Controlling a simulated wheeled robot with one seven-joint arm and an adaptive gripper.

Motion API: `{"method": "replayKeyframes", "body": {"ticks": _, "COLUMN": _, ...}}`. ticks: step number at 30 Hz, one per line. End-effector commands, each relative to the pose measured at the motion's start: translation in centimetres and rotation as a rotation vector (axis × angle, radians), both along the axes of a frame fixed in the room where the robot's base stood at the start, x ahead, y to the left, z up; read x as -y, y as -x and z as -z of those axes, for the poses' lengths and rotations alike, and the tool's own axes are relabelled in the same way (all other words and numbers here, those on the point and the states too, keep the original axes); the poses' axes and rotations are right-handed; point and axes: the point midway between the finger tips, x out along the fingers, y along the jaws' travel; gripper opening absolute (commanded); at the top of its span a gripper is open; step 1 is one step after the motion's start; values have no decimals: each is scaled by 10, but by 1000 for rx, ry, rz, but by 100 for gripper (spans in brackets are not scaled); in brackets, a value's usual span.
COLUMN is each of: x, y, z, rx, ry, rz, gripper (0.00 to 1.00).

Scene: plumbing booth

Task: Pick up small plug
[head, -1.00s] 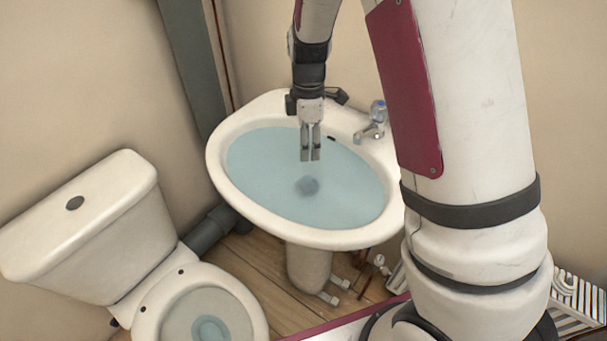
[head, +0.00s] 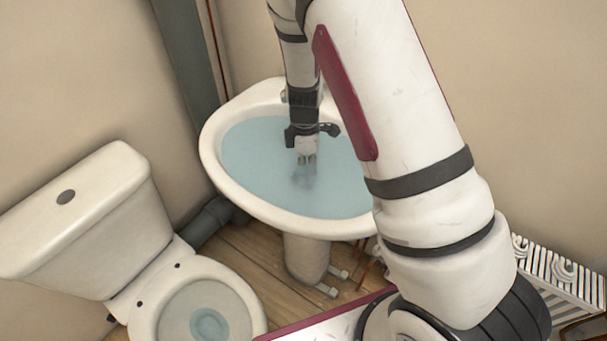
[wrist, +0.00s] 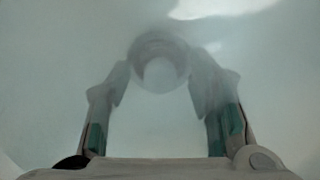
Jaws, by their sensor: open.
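The small plug (wrist: 158,72) shows in the wrist view as a blurred dark ring with a pale round middle, seen through cloudy water. In the head view a dim dark spot (head: 303,180) lies at the basin bottom, just below my gripper. My gripper (head: 306,160) reaches down into the water-filled basin, its fingertips at or under the water surface. In the wrist view my gripper (wrist: 160,92) is open, with one finger on each side of the plug. The fingertips are close to the plug's sides; I cannot tell whether they touch it.
The white basin (head: 215,165) holds blue-tinted water and its rim surrounds my gripper. A toilet (head: 110,225) stands to the left. A white radiator (head: 560,275) is at the lower right. The basin's tap is hidden behind my arm.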

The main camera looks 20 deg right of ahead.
Motion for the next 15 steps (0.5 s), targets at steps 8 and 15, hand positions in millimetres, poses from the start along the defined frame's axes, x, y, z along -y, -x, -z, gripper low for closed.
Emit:
{"method": "replayKeyframes", "body": {"ticks": 8, "x": 0, "y": 0, "z": 7, "rx": 1, "ry": 0, "rz": 1, "gripper": 48}}
{"method": "replayKeyframes", "body": {"ticks": 15, "x": 0, "y": 0, "z": 7, "rx": 1, "ry": 0, "rz": 1, "gripper": 5}}
